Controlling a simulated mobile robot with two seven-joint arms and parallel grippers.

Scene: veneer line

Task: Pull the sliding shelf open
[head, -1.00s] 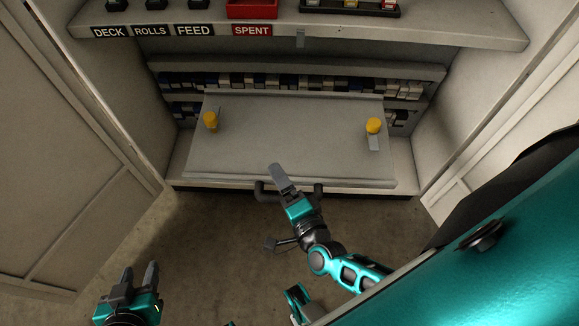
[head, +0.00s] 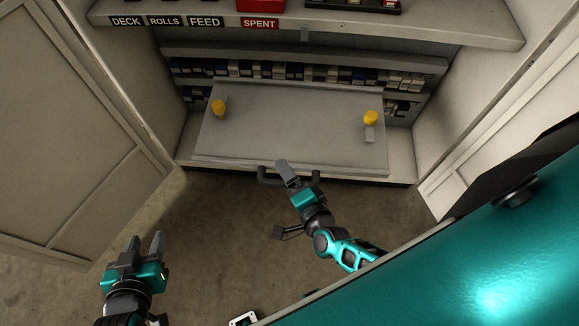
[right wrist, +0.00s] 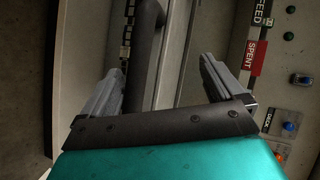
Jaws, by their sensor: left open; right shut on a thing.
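The sliding shelf (head: 280,135) is a flat grey board low in the cabinet, with a yellow knob (head: 218,108) near its left side and another yellow knob (head: 370,118) near its right. A dark bar handle (head: 268,176) is on its front edge; the bar also shows in the right wrist view (right wrist: 146,55). My right gripper (head: 287,172) is at the handle, shut on it, with one finger seen on each side of the bar in the wrist view. My left gripper (head: 146,246) is open and empty, low at the left, apart from the shelf.
A cabinet door (head: 65,130) stands open at the left. An upper shelf (head: 400,28) with labels and a red tray (head: 261,5) is above. Small boxes (head: 300,72) line the back. Bare floor (head: 215,220) lies in front of the cabinet.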

